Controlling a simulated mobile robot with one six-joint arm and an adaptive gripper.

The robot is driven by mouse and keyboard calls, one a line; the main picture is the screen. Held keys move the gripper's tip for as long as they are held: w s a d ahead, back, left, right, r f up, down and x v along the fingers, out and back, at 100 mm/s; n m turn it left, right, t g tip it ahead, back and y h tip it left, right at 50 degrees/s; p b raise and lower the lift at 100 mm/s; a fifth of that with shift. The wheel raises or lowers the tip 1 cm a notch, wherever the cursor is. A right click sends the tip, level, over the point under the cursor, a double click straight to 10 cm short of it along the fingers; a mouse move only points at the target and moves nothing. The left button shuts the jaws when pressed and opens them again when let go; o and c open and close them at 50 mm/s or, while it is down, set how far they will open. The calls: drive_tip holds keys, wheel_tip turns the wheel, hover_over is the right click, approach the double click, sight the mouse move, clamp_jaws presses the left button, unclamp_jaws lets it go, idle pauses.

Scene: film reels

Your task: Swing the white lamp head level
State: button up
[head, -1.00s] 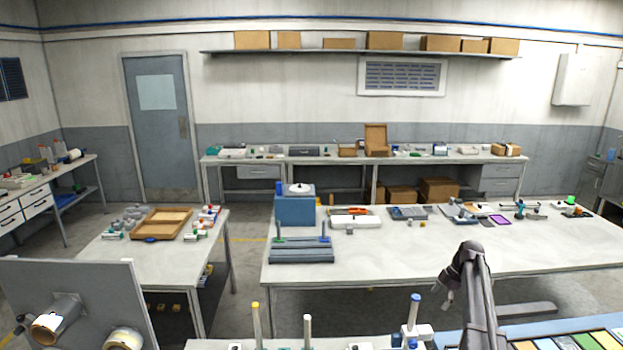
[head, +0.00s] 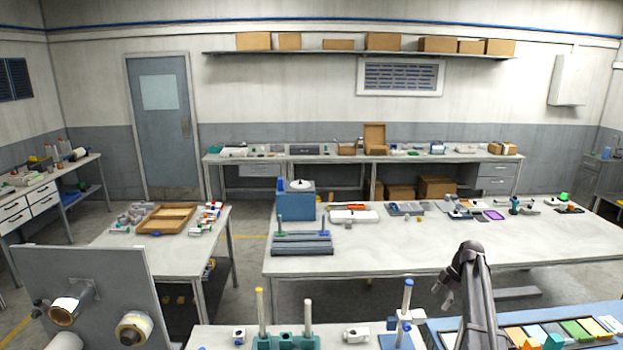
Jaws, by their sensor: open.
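A small white block (head: 404,317) sits on an upright blue-topped post (head: 407,294) on the near bench, left of my arm. It may be the white lamp head, but it is too small to tell its tilt. My gripper (head: 444,292) appears to hang at the end of my dark arm, to the right of the post and apart from it. It looks empty. Its fingers are small and hard to make out.
The near bench (head: 215,338) holds a teal stand with two posts (head: 285,342) and a white fitting (head: 356,334). A blue tray (head: 440,328) with coloured blocks lies right. A grey panel (head: 110,270) stands left. The middle table (head: 400,250) has clear space.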

drive_tip(key=s+a+f+m+h+b, duration=0.4)
drive_tip(key=s+a+f+m+b, duration=1.4)
drive_tip(key=s+a+f+b, duration=0.4)
drive_tip(key=s+a+f, duration=0.1)
drive_tip(key=s, duration=0.3)
drive_tip(key=shift+s+a+f, duration=0.25)
drive_tip(key=shift+s+a, duration=0.1)
drive_tip(key=shift+s, duration=0.05)
idle(1.8)
idle(1.0)
